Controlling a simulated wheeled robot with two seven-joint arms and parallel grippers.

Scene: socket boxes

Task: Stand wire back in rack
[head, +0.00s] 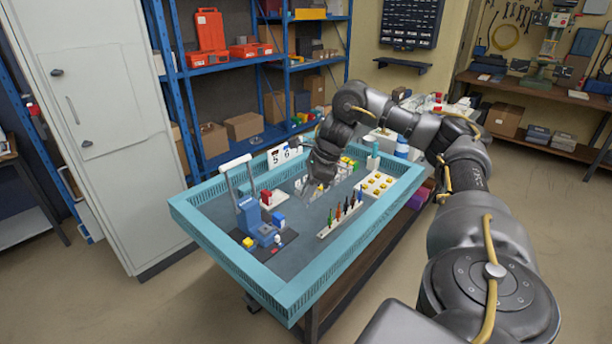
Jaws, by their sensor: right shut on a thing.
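A pale narrow rack (341,218) stands on the teal-rimmed table (228,241), with several slim upright pieces in green, red, dark and orange. They look like the wires, but are too small to be sure. My right gripper (312,190) reaches down over the table from the right, behind and left of this rack. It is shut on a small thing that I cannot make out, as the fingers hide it. My left gripper is out of view.
A blue device (252,222) with a raised grey handle stands on a dark mat at left. A white tray (375,186) with yellow pieces is at the right. White number cards (284,155) stand at the back. Some table surface at the front is bare.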

